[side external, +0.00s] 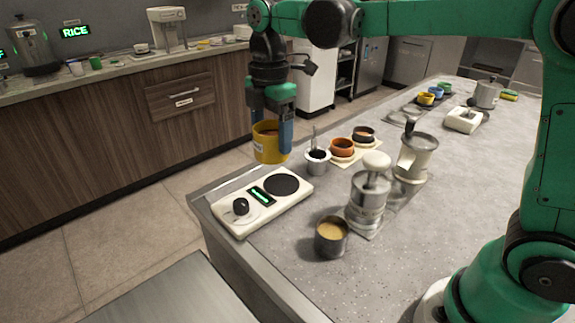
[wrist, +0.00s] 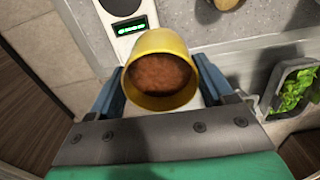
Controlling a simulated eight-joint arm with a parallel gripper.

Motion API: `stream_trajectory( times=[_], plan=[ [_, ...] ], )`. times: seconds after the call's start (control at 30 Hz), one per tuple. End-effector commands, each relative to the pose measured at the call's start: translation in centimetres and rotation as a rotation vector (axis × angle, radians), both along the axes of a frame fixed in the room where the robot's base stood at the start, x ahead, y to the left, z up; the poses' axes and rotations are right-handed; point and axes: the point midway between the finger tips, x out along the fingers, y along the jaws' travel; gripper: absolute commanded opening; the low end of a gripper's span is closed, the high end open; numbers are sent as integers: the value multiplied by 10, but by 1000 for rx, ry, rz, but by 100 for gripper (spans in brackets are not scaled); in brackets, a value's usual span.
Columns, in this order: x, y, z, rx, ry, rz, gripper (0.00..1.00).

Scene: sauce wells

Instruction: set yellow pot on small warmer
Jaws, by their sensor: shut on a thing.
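The yellow pot (side external: 269,145) holds a reddish-brown sauce and is upright. My gripper (side external: 271,128) is shut on it, with blue fingers on either side. The wrist view shows the yellow pot (wrist: 160,72) from above, between the blue fingers. The small warmer (side external: 262,200) is a white unit with a round dark plate (side external: 282,184), a lit green display and a black knob, near the counter's corner. In the side view the pot is above the warmer's far edge, apart from the plate. The warmer also shows in the wrist view (wrist: 111,22), partly hidden behind the pot.
A metal cup with a spoon (side external: 317,161) stands right of the warmer. A steel pot of yellowish sauce (side external: 331,238) and a pump dispenser (side external: 368,197) stand nearer. Orange and black pots (side external: 342,148) sit on a board behind. In the wrist view, a tray of greens (wrist: 292,92) is at right.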

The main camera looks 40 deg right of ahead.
Motion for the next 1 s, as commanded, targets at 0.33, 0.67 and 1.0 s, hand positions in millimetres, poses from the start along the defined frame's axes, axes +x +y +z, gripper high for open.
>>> stream_trajectory(
  times=[0.33,0.67,1.0],
  plan=[
    [51,-63,-51,0,0,-144,15],
    [54,-68,-74,0,0,-154,15],
    [54,-68,-109,0,0,-153,15]
  ],
)
